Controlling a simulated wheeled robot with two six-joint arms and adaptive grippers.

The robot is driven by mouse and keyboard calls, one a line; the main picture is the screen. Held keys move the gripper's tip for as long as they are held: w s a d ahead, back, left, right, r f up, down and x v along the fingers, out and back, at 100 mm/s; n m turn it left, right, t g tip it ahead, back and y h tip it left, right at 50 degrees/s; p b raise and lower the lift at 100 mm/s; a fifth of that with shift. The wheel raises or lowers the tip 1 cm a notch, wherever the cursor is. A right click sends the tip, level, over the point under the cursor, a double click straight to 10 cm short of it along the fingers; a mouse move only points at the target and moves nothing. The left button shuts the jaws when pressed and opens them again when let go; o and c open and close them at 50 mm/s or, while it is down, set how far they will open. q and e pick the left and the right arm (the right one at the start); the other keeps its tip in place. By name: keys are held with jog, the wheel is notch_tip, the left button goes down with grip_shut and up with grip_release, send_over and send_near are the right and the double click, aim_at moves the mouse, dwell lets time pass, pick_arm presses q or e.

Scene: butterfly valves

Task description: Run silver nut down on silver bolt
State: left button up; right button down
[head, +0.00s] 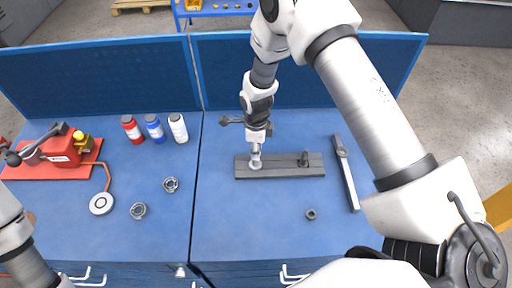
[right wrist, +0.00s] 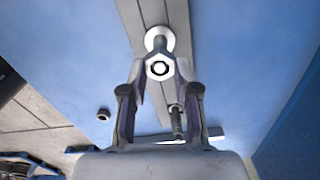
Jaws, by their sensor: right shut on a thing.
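The silver bolt (head: 255,163) stands upright on a dark grey plate (head: 281,173), with a pale round washer-like base at its foot. My right gripper (head: 256,139) comes down over it from above. In the right wrist view the silver nut (right wrist: 158,67) sits between my two fingertips, and a round bolt end shows in its hole. My right gripper is shut on the silver nut. How far the nut sits down the bolt cannot be told.
A dark bolt (head: 304,159) stands on the same plate, to the right. A dark nut (head: 311,214) lies in front, and a long grey tool (head: 345,172) lies at right. Bottles (head: 154,128), two ring parts (head: 171,184) and a red pump unit (head: 62,152) are at left.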

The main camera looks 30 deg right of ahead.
jog(key=shift+m, duration=0.8)
jog(key=c, duration=0.8)
grip_release()
jog(key=shift+o, duration=0.2)
notch_tip(320, 180, up, 12)
